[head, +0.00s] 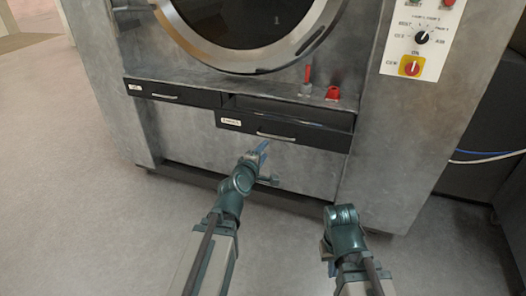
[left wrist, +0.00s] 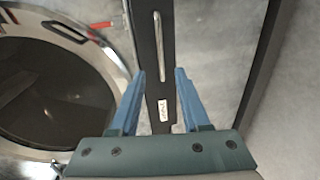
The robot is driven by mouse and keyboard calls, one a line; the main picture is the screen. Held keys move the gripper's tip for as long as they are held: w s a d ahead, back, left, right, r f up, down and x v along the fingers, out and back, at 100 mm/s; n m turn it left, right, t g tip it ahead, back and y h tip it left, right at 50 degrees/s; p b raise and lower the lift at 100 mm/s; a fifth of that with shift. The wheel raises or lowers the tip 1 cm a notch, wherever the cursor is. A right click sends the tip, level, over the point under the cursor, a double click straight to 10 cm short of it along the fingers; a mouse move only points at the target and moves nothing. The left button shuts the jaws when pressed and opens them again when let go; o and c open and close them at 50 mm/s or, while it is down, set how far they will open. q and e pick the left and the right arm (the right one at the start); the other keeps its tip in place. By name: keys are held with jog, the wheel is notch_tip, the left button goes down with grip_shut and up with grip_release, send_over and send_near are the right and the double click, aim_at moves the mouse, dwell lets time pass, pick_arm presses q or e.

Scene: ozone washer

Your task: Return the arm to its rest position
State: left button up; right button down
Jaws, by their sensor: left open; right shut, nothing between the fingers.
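My left gripper (head: 262,150) is in front of the lower part of the grey washer (head: 385,150), below the right black drawer (head: 300,137). Its blue fingers are spread apart and empty. In the left wrist view the open left gripper (left wrist: 160,85) has a black drawer front (left wrist: 148,25) with a handle and white label showing between and beyond its fingers; I cannot tell whether they touch it. My right arm (head: 345,232) is in the head view at lower right, but its fingers are hidden.
The right drawer stands out with a dark gap above it; the left drawer (head: 172,95) looks closed. A round door (head: 245,25), two red-topped fittings (head: 332,93) and a control panel (head: 422,40) are above. Floor (head: 90,200) is clear at left.

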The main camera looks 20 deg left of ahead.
dwell(0.4)
pick_arm(q)
jog(key=s+d+m+g+h+p, duration=0.2)
jog(key=s+d+m+g+p, duration=0.2)
jog(key=d+m+p, duration=0.25)
jog(key=s+d+m+g+h+p, duration=0.1)
jog(key=s+d+m+g+p, duration=0.3)
jog(key=d, duration=0.4)
jog(key=s+r+m+g+y+p, duration=0.2)
jog(key=s+m+g+p, duration=0.2)
jog(key=s, duration=0.4)
jog(key=s+d+r+m+g+y+p, duration=0.1)
jog(key=s+r+m+g+y+p, duration=0.1)
jog(key=s+m+p, duration=0.4)
jog(key=shift+s+r+m+g+y+p, duration=0.4)
jog(key=shift+s+g+y+p, duration=0.2)
jog(key=shift+s+g+p, duration=0.35)
